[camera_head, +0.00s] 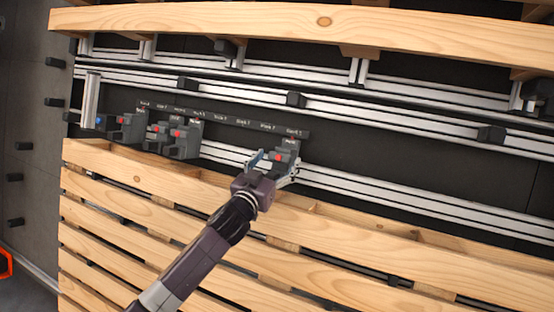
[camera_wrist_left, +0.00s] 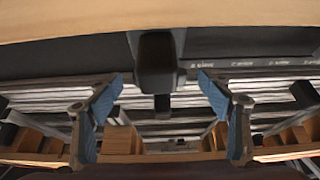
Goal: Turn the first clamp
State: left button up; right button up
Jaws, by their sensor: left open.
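A dark grey clamp (camera_head: 285,150) with a red spot sits alone at the right end of a labelled strip on the rail. My left gripper (camera_head: 275,164) is at this clamp, fingers spread open on either side of it. In the left wrist view a dark block (camera_wrist_left: 157,62), seemingly this clamp, stands between and beyond the blue pads of my open left gripper (camera_wrist_left: 160,88). Contact cannot be told. More dark clamps with red spots sit to the left: a middle group (camera_head: 178,138) and a left one (camera_head: 128,127) beside a blue spot. My right gripper is not in view.
A wooden beam (camera_head: 300,33) crosses above the rails. Wooden slats (camera_head: 130,185) stand below and in front of the clamps. Aluminium rails (camera_head: 400,195) run on to the right, with free room there. Small dark blocks (camera_head: 296,99) sit on the upper rail.

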pick_arm(q)
jog(key=shift+w+d+f, duration=0.1)
jog(key=shift+w, duration=0.1)
jog(key=shift+s, duration=0.1)
jog(key=c, duration=1.1)
jog(key=shift+d+n+t+y+b, duration=0.15)
jog(key=shift+n+t+y+b, duration=0.15)
jog(key=shift+n+y+b, duration=1.1)
jog(key=shift+n+b, duration=0.3)
jog(key=shift+n, duration=1.2)
jog(key=o, duration=1.1)
jog(key=shift+s, duration=0.1)
